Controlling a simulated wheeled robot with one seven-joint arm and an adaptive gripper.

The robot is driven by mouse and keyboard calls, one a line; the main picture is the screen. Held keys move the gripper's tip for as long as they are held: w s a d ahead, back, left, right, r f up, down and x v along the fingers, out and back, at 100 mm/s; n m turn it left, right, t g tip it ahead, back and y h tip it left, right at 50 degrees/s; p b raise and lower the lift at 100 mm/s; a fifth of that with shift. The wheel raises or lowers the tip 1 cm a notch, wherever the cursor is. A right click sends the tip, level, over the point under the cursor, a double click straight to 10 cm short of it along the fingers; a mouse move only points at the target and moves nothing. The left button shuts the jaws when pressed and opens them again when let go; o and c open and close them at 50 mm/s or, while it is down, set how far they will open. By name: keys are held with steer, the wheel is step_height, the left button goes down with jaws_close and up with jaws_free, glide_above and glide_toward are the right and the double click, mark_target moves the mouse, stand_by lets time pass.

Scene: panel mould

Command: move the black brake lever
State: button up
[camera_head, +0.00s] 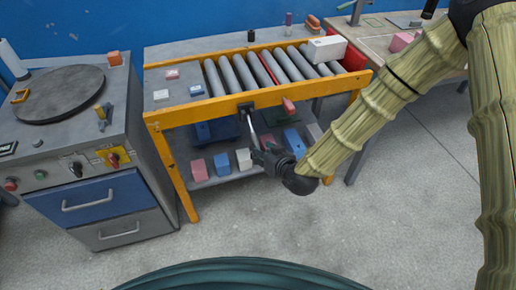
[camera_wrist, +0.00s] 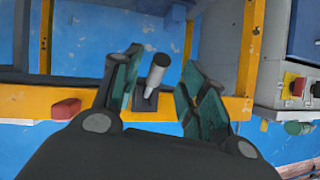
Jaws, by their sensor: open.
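The brake lever has a black mount on the front orange rail of the roller table, and its pale grey rod (camera_head: 252,130) hangs down in the head view. In the wrist view the lever (camera_wrist: 156,72) shows a grey handle and a dark base plate on the orange rail. My gripper (camera_head: 262,150) is at the lower end of the lever. In the wrist view my gripper (camera_wrist: 164,78) is open, with its dark green fingers on either side of the lever. I see gaps between fingers and handle there. The lever's tip is partly hidden in the head view.
A red block-like knob (camera_head: 289,106) sits on the rail to the right, and it also shows in the wrist view (camera_wrist: 66,109). Several boxes stand on the lower shelf. A grey cabinet (camera_head: 150,215) with a round plate stands at left. The floor in front is clear.

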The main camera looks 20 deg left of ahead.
steer(key=v, duration=0.6)
steer(key=shift+s+d+r, duration=0.15)
steer(key=shift+s+d, duration=0.05)
steer(key=shift+s, duration=0.1)
stand_by(0.3)
